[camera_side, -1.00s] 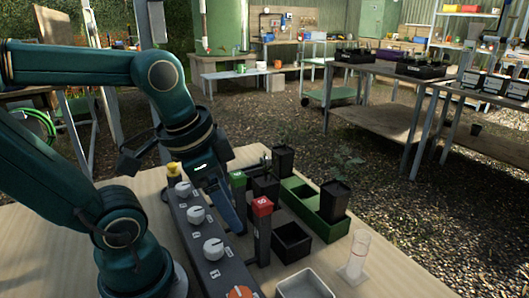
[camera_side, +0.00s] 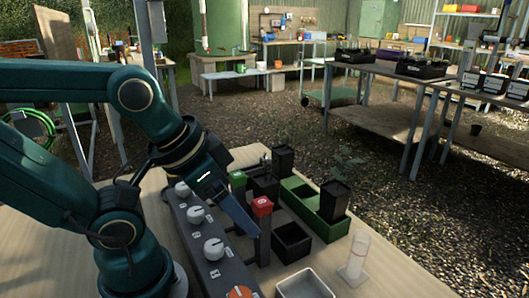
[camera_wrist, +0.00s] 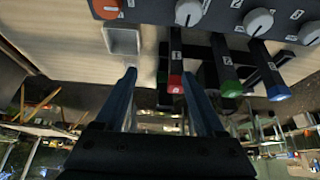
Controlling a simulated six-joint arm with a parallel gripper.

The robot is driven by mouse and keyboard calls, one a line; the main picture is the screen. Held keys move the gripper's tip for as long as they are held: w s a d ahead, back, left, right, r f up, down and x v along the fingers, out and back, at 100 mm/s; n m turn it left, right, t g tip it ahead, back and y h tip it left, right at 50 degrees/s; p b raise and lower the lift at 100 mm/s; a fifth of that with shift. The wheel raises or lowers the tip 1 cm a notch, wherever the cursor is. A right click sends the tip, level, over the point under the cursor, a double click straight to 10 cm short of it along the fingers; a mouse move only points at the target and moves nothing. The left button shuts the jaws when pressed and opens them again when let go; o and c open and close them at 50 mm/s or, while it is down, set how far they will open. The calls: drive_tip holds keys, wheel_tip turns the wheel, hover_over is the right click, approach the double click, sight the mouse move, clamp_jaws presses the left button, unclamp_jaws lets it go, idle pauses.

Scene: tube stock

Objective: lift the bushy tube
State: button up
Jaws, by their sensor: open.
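Black square tubes stand upright in the side view. One tube (camera_side: 334,200) is at the near end of a green tray (camera_side: 329,232), and another tube (camera_side: 283,160) stands farther back. Faint leaves (camera_side: 347,162) show behind the nearer tube; I cannot tell whether they grow from it or from the ground, so the bushy tube is not clear. My gripper (camera_wrist: 157,78) is open and empty in the wrist view. In the side view its blue finger reaches down beside the red-capped post, left of the tubes and apart from them.
A panel with white knobs (camera_side: 214,248) runs left of the tubes. Posts with a red cap (camera_side: 262,206) and a green cap (camera_side: 237,178) stand close to my gripper. An open black box (camera_side: 292,243), a clear cylinder (camera_side: 356,254) and a grey tray (camera_side: 305,287) are nearer the front.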

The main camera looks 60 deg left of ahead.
idle(0.3)
drive_tip(key=o, duration=0.4)
wheel_tip(320, 180, up, 5)
drive_tip(key=g, duration=0.6)
hover_over(266, 193)
drive_tip(key=w+a, duration=0.1)
drive_tip(key=a, duration=0.2)
drive_tip(key=f, duration=1.5)
drive_tip(key=shift+w+d, duration=0.2)
drive_tip(key=shift+d, duration=0.1)
